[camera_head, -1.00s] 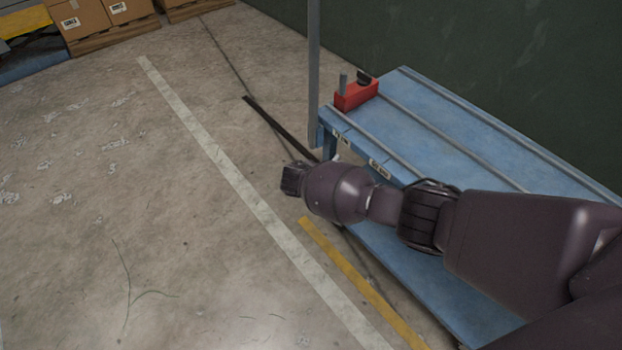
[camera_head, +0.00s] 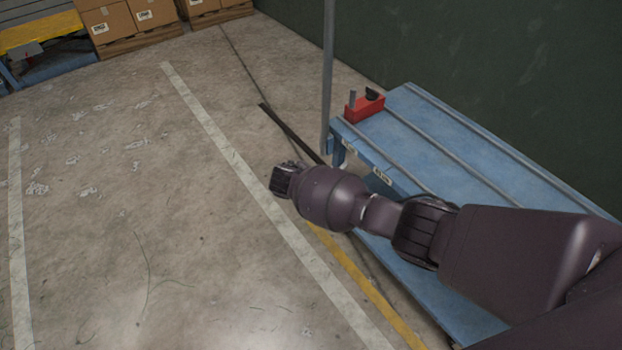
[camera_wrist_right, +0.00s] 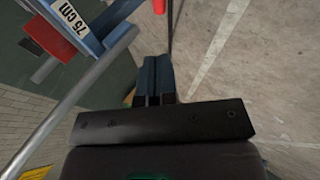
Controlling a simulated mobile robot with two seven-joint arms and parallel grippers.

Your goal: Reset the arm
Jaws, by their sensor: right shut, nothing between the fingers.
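My right arm comes in from the right in the head view, with the right gripper (camera_head: 283,180) at its far end, held in front of a blue table. In the right wrist view the fingers of the right gripper (camera_wrist_right: 153,98) are together and empty, pointing out over the floor. My left gripper is not in view.
Cardboard boxes (camera_head: 108,27) stand at the back left. The concrete floor is clear on the left.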

